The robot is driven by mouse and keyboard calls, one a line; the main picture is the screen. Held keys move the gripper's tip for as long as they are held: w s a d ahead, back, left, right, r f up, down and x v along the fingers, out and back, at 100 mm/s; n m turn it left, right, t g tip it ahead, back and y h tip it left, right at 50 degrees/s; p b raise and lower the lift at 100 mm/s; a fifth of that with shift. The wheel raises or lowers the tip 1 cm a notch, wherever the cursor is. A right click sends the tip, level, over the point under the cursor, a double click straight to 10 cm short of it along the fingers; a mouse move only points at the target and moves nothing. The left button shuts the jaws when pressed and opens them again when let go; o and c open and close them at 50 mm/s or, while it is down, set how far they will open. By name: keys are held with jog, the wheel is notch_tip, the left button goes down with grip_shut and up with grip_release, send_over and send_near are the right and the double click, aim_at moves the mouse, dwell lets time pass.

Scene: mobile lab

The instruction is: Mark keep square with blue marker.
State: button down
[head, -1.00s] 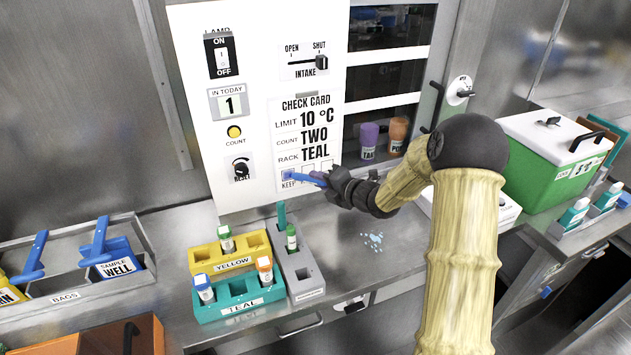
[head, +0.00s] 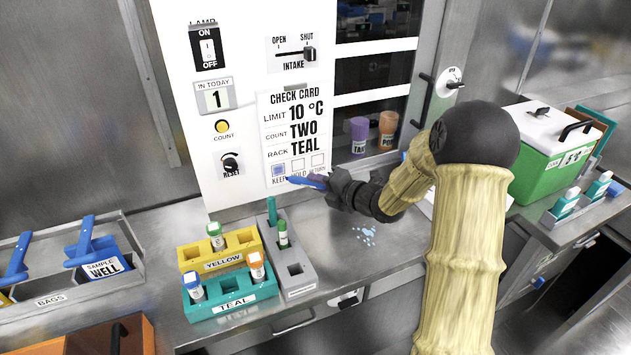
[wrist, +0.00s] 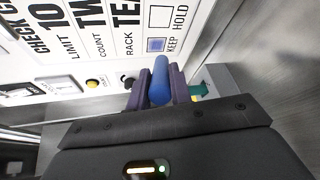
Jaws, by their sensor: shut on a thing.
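My gripper (head: 333,186) is shut on the blue marker (head: 308,181), which points left toward the check card (head: 291,110). In the wrist view the blue marker (wrist: 160,80) sits between the two purple fingers. The keep square (head: 278,170) is the leftmost of three boxes at the card's bottom and has a blue fill. It also shows blue in the wrist view (wrist: 157,45). The hold square (head: 298,166) and the return square (head: 317,161) look blank. The marker tip is just below the squares, over the label row; whether it touches the card I cannot tell.
A yellow rack (head: 245,242), a teal rack (head: 231,304) and a grey holder (head: 292,283) with tubes stand on the bench below the card. A small wet patch (head: 365,235) lies right of them. A green cooler (head: 545,175) stands at the right.

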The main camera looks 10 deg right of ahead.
jog(key=shift+s+d, duration=0.25)
jog(key=shift+s, duration=0.6)
jog(key=shift+b, duration=0.35)
jog(key=s, duration=0.1)
jog(key=s+b, duration=0.1)
jog(key=s, duration=0.1)
jog(key=shift+d+b, duration=0.3)
jog(key=shift+d, duration=0.1)
